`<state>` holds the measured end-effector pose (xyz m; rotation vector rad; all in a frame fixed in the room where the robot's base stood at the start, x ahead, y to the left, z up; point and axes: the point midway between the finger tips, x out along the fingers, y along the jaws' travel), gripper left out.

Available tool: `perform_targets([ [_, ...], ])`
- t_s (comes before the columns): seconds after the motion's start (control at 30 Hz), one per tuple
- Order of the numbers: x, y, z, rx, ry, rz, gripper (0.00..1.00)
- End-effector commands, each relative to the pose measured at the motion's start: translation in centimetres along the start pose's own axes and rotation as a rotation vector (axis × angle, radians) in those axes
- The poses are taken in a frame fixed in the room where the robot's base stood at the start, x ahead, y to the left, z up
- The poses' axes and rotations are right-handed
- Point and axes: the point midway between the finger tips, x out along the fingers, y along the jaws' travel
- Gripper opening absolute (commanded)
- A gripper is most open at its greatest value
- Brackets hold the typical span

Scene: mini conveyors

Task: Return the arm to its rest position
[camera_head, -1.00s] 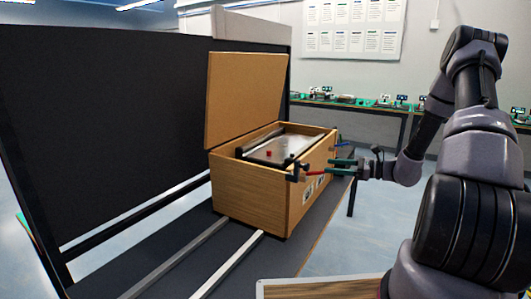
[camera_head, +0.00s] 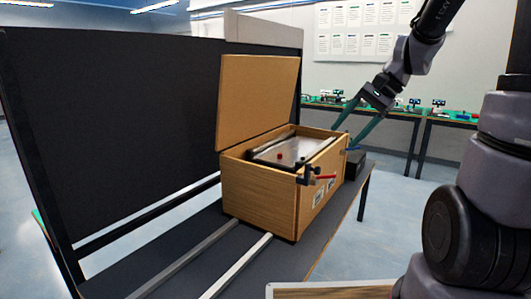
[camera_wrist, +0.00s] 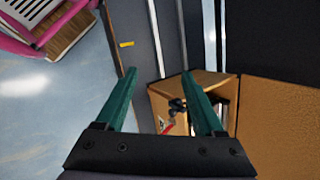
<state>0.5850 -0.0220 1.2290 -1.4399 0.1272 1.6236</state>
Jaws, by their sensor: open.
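My gripper (camera_head: 361,126) has two green fingers and is open and empty. In the head view it hangs beside and above the right end of a wooden box (camera_head: 262,200), at the far side of that box. In the wrist view the spread fingers of my gripper (camera_wrist: 160,100) point down past the box (camera_wrist: 205,78), whose corner shows behind the right finger. My arm reaches in from the right, bent, with its forearm raised above the box.
The box stands on a dark conveyor table (camera_head: 180,262) with its lid (camera_head: 258,100) raised and a clear-topped tray (camera_head: 285,150) inside. A red-handled clamp (camera_head: 318,178) sticks out at its front corner. A black panel (camera_head: 110,130) stands at left.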

Motion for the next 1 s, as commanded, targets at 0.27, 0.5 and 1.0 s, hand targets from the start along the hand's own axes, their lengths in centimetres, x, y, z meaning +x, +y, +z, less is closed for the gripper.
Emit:
perform_targets([
  [0.27, -4.6, 1.8, 4.5, -0.246, 0.237, 0.066, 0.7],
  [0.5, -8.4, 3.6, 7.4, -0.439, 0.441, 0.085, 0.7],
  [1.0, -11.4, 5.2, 9.3, -0.581, 0.61, 0.077, 0.7],
])
